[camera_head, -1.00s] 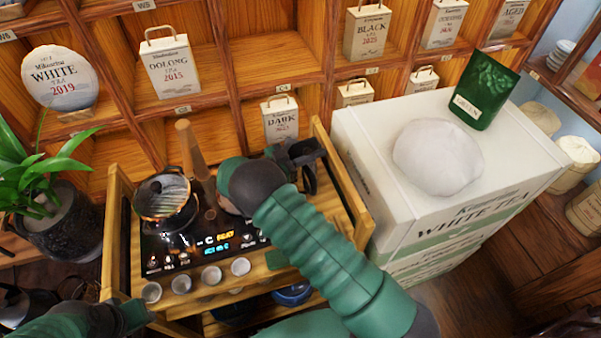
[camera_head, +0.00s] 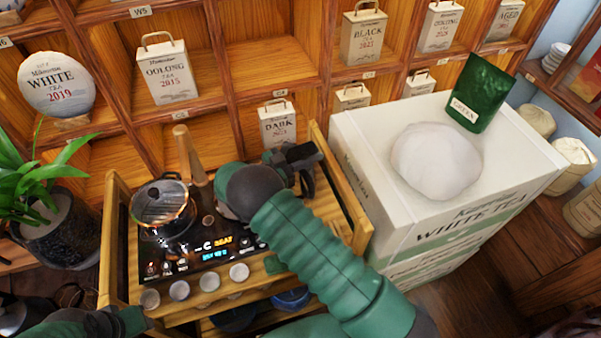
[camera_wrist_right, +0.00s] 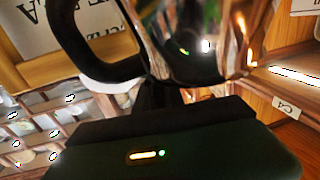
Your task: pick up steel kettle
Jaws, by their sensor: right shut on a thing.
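The steel kettle (camera_wrist_right: 205,40) shows in the right wrist view as a shiny, mirror-like body with a black loop handle (camera_wrist_right: 75,62). My right gripper (camera_wrist_right: 165,95) is right at the handle and shut on the kettle. In the head view my right gripper (camera_head: 298,163) is over the right side of the tea cart. My own wrist and forearm hide most or all of the kettle there. My left gripper (camera_head: 128,321) is at the lower left, near the cart's front corner, and its jaws cannot be made out.
A glass pot (camera_head: 163,210) with a lid sits on the cart's black hob (camera_head: 150,258). A stack of white tea boxes (camera_head: 360,150) stands close on the right. Shelves with tea tins (camera_head: 277,125) rise behind. A plant (camera_head: 45,190) stands left.

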